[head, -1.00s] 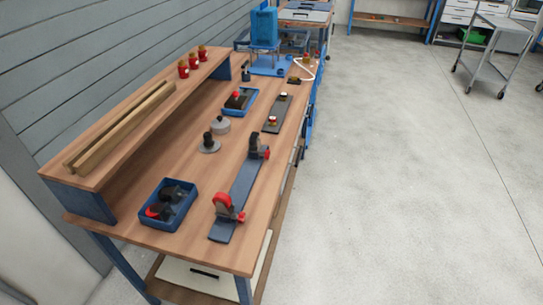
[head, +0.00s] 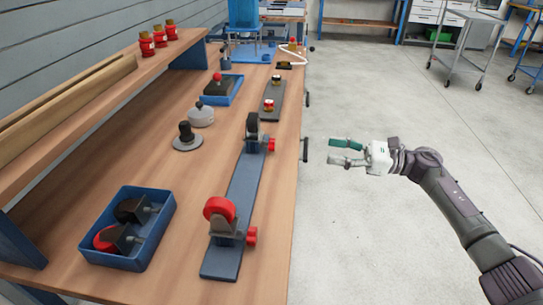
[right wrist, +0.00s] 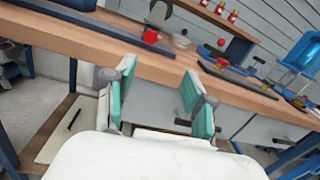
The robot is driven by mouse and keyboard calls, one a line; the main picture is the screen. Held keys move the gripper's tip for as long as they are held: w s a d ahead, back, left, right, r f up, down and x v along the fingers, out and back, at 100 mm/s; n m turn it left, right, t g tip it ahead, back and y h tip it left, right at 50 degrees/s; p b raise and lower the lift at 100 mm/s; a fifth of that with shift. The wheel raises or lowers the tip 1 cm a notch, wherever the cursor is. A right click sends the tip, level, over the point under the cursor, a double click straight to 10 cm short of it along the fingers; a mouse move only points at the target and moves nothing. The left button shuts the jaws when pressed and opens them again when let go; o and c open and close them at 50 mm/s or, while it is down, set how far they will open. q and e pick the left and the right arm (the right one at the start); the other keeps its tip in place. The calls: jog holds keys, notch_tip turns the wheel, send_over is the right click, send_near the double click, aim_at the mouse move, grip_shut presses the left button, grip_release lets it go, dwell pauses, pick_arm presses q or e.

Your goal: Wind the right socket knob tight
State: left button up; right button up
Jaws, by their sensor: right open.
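A dark grey plate (head: 228,262) lies along the bench's front side and bears two caster sockets. The far socket holds a black wheel (head: 252,124), with a red knob (head: 271,145) on its aisle side. The near socket holds a red wheel (head: 220,209), with another red knob (head: 251,236). Facing the bench, the far one is on the right; its knob appears in the right wrist view (right wrist: 150,36), above and beyond the fingers. My right gripper (head: 333,152) is open and empty, off the bench edge, apart from the knob. My left gripper is not in view.
A blue bin (head: 150,257) with loose casters stands near left. A grey round lidded pot (head: 201,117), a dark stepped piece (head: 186,138) and another blue bin (head: 236,93) stand behind the plate. A bench handle (head: 305,150) sticks out near my gripper. The aisle floor is free.

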aim_at(280, 155)
jog(key=a+n, duration=0.1)
jog(key=a, duration=0.3)
jog(key=w+a+n+g, duration=0.1)
jog(key=a, duration=0.4)
jog(key=w+a+r+n, duration=0.1)
jog(key=a, duration=0.3)
jog(key=shift+a+g+p, duration=0.35)
jog(key=shift+g+p, duration=0.05)
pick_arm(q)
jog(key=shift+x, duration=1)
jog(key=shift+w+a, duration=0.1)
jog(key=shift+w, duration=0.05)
pick_arm(e)
grip_shut()
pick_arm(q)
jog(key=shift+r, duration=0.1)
pick_arm(e)
jog(key=shift+m, duration=0.3)
